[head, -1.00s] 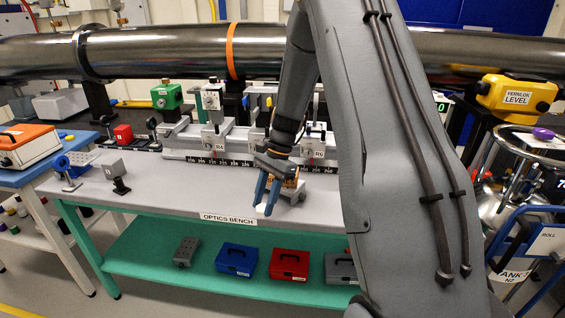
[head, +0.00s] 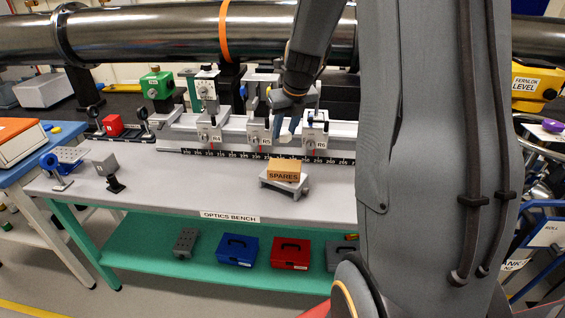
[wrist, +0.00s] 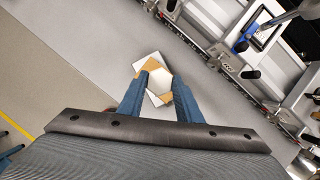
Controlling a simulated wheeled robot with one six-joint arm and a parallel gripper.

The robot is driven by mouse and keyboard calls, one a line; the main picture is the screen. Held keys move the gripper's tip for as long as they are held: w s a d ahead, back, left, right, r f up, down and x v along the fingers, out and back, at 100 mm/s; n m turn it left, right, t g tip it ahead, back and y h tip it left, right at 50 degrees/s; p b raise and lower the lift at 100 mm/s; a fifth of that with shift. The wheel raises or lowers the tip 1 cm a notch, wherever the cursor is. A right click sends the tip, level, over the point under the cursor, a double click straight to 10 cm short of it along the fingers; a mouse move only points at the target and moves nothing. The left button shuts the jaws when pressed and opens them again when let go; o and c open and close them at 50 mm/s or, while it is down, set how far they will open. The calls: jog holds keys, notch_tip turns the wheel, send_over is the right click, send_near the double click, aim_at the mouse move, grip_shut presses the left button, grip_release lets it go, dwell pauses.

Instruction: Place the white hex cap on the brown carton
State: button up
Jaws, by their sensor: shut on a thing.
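The brown carton (head: 284,171), labelled SPARES, sits on a small grey stand (head: 291,189) on the optics bench. My gripper (head: 286,136) is above the carton in the head view, with a visible gap between them. Its blue fingers are shut on the white hex cap (head: 285,140). In the wrist view the white hex cap (wrist: 160,81) lies between the fingertips. Brown parts of the carton (wrist: 151,65) show around the cap, and the cap hides the carton's middle.
The optics bench (head: 150,190) has free room left and right of the stand. A rail with several carriages (head: 262,138) runs behind the carton. A grey block on a post (head: 106,163) stands at the left. Blue and red boxes (head: 290,253) are on the shelf below.

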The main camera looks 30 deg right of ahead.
aim_at(287, 141)
jog(key=f, duration=0.5)
jog(key=shift+d+f+p, duration=0.2)
jog(key=shift+f+p, duration=0.05)
jog(key=shift+p, duration=0.1)
jog(key=shift+f+b, duration=0.3)
jog(key=shift+f, duration=1.85)
jog(key=shift+f, duration=0.1)
jog(key=o, duration=1)
